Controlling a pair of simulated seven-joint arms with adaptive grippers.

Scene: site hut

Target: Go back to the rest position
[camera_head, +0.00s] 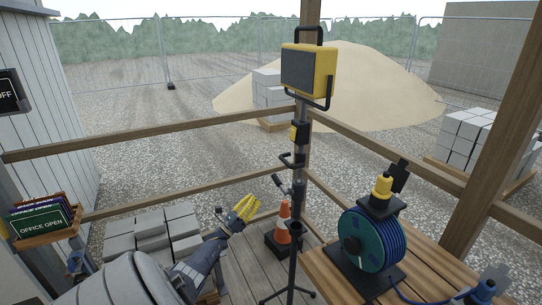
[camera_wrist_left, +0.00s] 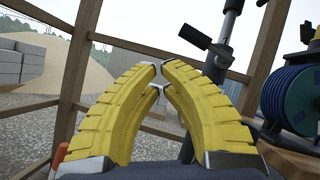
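My left gripper (camera_head: 244,208) reaches in from the lower left in the head view, over the deck and in front of the tripod. Its yellow ribbed fingers also fill the middle of the left wrist view (camera_wrist_left: 159,75). There the fingertips meet, with nothing seen between them. The gripper looks empty and apart from the tripod pole. My right gripper is not in view.
A yellow work lamp (camera_head: 308,70) tops a tripod pole (camera_head: 293,250), with an orange cone (camera_head: 284,222) beside it. A blue cable reel (camera_head: 366,240) stands on the wooden table (camera_head: 325,270) at right. Wooden rails (camera_head: 150,135) enclose the deck. A sign rack (camera_head: 45,235) is at left.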

